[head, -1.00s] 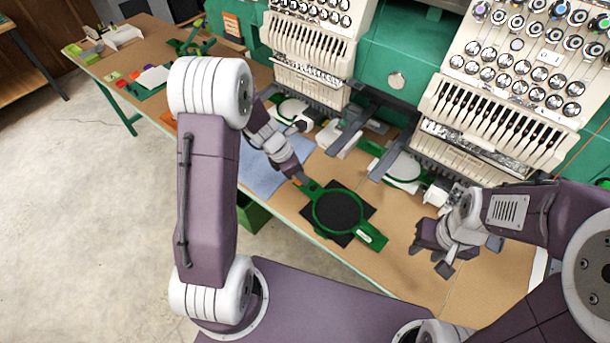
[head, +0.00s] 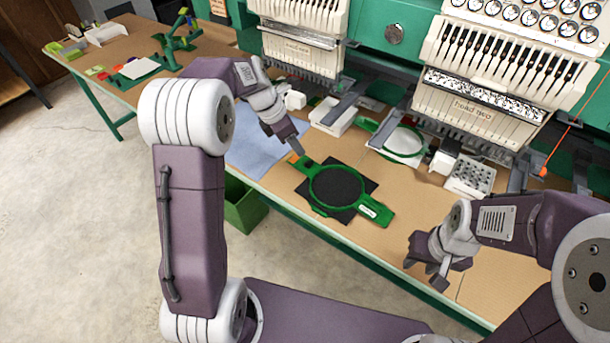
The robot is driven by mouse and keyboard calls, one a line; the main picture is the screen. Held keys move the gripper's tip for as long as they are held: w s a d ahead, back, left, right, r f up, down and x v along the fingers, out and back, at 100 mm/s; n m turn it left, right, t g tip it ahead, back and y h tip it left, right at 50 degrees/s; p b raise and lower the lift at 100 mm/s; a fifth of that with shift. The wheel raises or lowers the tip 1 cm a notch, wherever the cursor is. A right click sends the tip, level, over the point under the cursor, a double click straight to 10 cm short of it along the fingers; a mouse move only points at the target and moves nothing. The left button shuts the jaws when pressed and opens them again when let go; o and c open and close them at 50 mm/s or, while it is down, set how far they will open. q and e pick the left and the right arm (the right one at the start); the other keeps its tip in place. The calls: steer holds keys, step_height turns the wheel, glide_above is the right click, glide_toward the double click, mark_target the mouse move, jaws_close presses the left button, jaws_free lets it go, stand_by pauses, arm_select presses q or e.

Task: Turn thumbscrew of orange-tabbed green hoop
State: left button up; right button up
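A green hoop (head: 364,199) lies flat on the brown table, with black fabric (head: 337,185) inside and under its ring. A white label sits on its lower-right arm. Its upper-left end is next to my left gripper (head: 299,151), which points down at it. I cannot tell whether they touch, or whether the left fingers are open. No orange tab or thumbscrew can be made out on this hoop; they may be hidden or too small. My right gripper (head: 428,264) is over the table's front edge, right of the hoop, fingers apart and empty.
A second green hoop (head: 368,125) with white fabric lies behind, below the embroidery machine (head: 480,108). A white tray of small parts (head: 469,175) stands at the right. Blue cloth (head: 255,150) lies left of the hoop. A green bin (head: 243,205) is below the table edge.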

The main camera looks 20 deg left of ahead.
mark_target(308, 162)
arm_select(q)
steer(key=b+x, duration=0.1)
steer(key=x, duration=0.7)
steer(key=shift+w+d+f, duration=0.1)
steer(key=shift+d+f, duration=0.1)
steer(key=shift+f, duration=0.15)
jaws_close()
